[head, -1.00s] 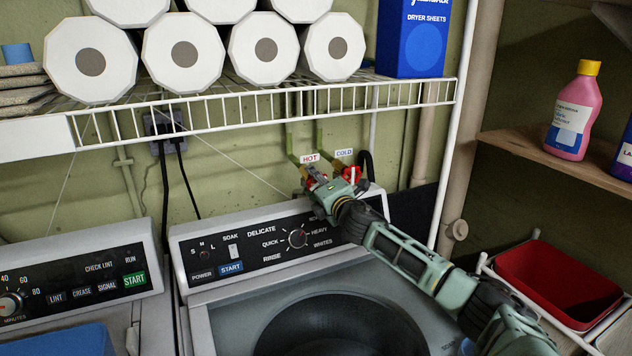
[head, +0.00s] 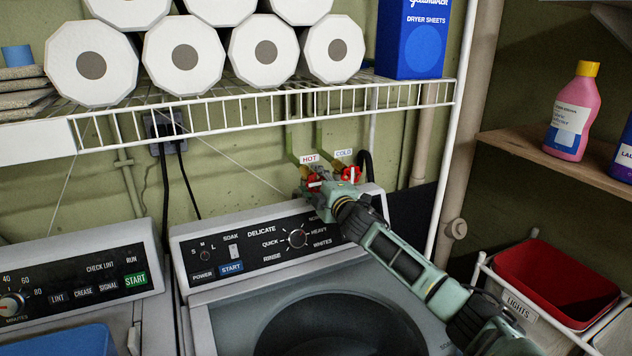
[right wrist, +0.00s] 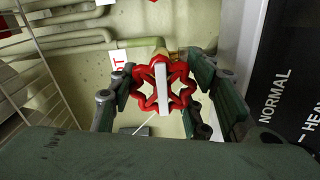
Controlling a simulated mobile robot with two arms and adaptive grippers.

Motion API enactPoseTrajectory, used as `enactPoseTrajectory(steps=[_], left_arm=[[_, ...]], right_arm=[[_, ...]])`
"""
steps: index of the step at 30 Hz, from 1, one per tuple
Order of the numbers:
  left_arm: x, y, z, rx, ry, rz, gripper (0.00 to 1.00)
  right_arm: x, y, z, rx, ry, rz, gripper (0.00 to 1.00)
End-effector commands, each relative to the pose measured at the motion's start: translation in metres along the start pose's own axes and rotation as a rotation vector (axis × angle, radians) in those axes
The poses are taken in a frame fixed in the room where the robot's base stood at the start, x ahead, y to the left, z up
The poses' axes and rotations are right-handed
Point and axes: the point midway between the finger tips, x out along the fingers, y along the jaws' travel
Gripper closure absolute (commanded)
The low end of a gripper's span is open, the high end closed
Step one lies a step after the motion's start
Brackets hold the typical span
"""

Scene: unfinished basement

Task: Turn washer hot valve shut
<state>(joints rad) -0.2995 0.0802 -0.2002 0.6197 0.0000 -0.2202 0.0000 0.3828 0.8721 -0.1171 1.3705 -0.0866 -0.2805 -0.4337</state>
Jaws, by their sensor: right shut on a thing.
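The red hot valve handle (head: 313,181) is below the HOT tag (head: 310,159), behind the washer (head: 290,235). It also shows in the right wrist view as a red star-shaped wheel (right wrist: 161,86) with a white bar across its face. My right gripper (right wrist: 160,88) has a finger on each side of this wheel and is shut on it. In the head view the right gripper (head: 316,190) partly hides the hot handle. The red cold valve handle (head: 351,174) is just to the right, under the COLD tag (head: 343,153). My left gripper is not in view.
A white wire shelf (head: 250,112) with paper rolls (head: 198,55) and a blue dryer sheets box (head: 412,40) hangs above the valves. The washer's control panel is just below the gripper. A red bin (head: 555,275) stands at the right.

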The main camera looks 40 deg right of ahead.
Motion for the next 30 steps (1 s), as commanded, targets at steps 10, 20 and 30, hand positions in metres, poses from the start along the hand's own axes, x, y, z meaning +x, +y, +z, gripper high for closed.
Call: enactPoseTrajectory(steps=[10, 20, 30], left_arm=[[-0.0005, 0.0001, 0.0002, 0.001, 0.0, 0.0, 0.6], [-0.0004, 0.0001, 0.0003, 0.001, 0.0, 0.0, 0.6], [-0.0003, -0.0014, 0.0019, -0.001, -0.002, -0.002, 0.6]], right_arm=[[0.0006, 0.0078, -0.0001, 0.009, 0.002, 0.012, 0.82], [0.0004, 0.0052, 0.0, 0.006, 0.001, 0.008, 0.38], [-0.004, 0.0012, 0.0008, 0.005, -0.001, 0.002, 0.38]])
